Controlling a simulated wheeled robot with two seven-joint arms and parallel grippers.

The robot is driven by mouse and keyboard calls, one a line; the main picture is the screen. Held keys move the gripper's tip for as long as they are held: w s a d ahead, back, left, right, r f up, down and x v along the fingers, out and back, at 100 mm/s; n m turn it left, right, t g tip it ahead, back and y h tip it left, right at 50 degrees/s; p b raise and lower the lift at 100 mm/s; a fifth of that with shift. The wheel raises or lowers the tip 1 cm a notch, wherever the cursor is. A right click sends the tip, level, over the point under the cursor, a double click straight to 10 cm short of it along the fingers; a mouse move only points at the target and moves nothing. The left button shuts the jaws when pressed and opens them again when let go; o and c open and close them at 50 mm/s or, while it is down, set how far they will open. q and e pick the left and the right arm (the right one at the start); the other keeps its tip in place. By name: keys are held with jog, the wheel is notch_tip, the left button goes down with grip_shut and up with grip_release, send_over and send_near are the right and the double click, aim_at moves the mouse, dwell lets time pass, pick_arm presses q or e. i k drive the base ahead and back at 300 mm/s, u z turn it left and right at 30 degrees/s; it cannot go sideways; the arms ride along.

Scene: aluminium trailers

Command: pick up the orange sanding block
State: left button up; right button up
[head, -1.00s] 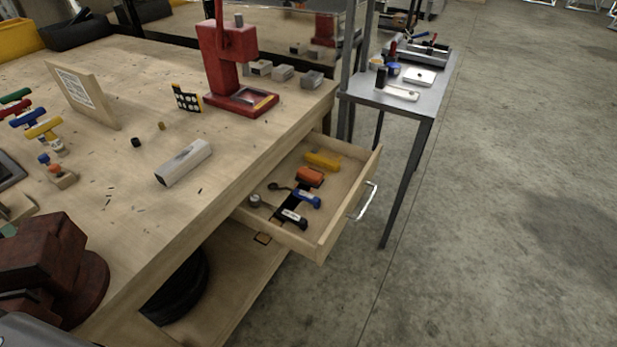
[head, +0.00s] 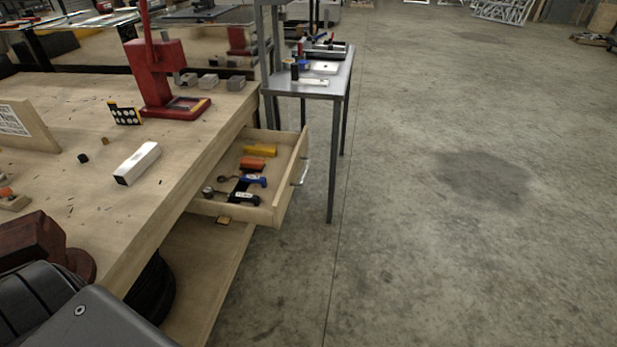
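The orange sanding block (head: 252,163) lies in the open wooden drawer (head: 291,176) at the right end of the workbench. It sits between a yellow item (head: 259,150) behind it and a blue-handled tool (head: 253,181) in front of it. Neither gripper can be seen. A dark grey rounded part at the bottom left looks like part of my own arm, and no fingers show on it.
The wooden workbench (head: 190,150) fills the left, with a red press (head: 154,75), a pale metal bar (head: 137,163) and a dark red vise (head: 35,243). A grey metal side table (head: 318,87) stands behind the drawer. The concrete floor on the right is clear.

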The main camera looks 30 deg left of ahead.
aim_at(253, 165)
jog(key=z, duration=0.45)
jog(key=k, duration=0.65)
jog(key=z, duration=0.4)
jog(key=i, duration=2.3)
jog(key=u, duration=0.65)
jog(key=i, duration=1.85)
jog(key=u, duration=2)
jog(key=i, duration=0.95)
jog(key=u, duration=1)
